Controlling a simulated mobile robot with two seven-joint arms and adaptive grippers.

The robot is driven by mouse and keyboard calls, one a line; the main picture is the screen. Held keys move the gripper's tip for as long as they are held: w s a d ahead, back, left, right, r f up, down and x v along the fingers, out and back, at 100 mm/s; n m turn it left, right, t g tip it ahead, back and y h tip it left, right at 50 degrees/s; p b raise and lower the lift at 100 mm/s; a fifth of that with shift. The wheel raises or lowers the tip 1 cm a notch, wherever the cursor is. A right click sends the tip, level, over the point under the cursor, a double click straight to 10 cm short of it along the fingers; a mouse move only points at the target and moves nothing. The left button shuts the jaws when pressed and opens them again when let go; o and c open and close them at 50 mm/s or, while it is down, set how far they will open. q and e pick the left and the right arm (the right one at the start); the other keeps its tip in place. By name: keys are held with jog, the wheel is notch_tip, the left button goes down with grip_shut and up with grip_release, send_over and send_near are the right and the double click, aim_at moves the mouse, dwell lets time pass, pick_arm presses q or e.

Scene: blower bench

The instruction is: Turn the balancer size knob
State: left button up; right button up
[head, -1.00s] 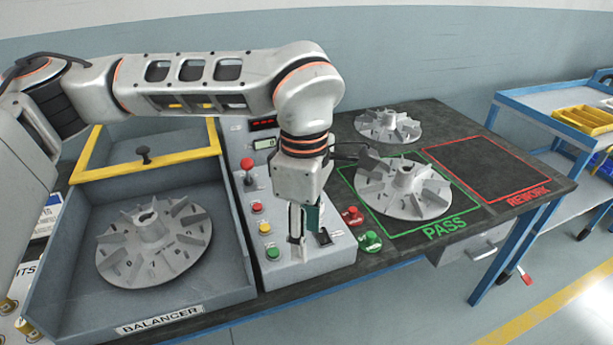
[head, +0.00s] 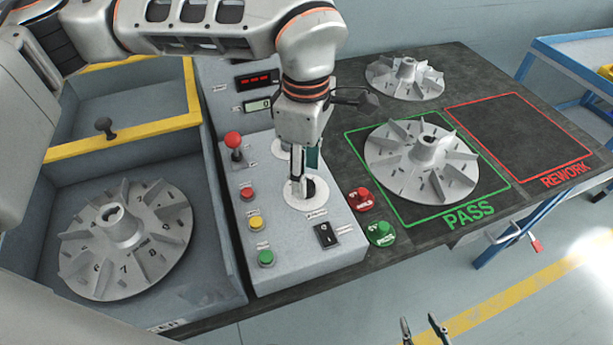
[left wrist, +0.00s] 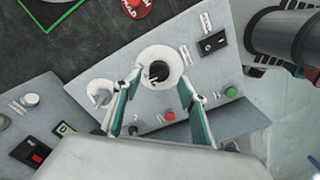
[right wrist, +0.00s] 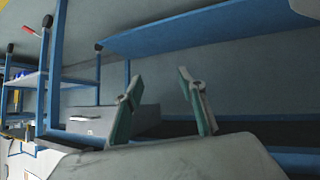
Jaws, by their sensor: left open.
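The grey control panel (head: 285,262) of the balancer carries a black knob (head: 309,188) on a white round dial. My left gripper (head: 302,182) points down just above this knob, open. In the left wrist view the knob (left wrist: 159,72) lies between and just beyond the spread fingertips (left wrist: 161,84), which do not visibly grip it. A second knob (left wrist: 103,93) on a white dial sits beside it, partly behind a finger, and is mostly hidden by my arm in the head view. The knob labels are too small to read. My right gripper (right wrist: 158,80) is open and empty, away from the panel.
The panel also has a red-topped lever (head: 233,142), red, yellow and green buttons (head: 257,222), and a black switch (head: 326,235). Finned rotors sit in the balancer (head: 125,235) and on the PASS area (head: 425,160).

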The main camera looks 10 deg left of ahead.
pick_arm(q)
notch_tip(320, 180, down, 2)
jog(key=shift+f, duration=0.55)
jog(key=shift+w, duration=0.1)
jog(key=c, duration=1.1)
pick_arm(e)
jog(key=shift+w+d+r, duration=0.15)
jog(key=shift+w+r, duration=0.1)
jog(key=shift+w, duration=0.35)
jog(key=shift+s, duration=0.15)
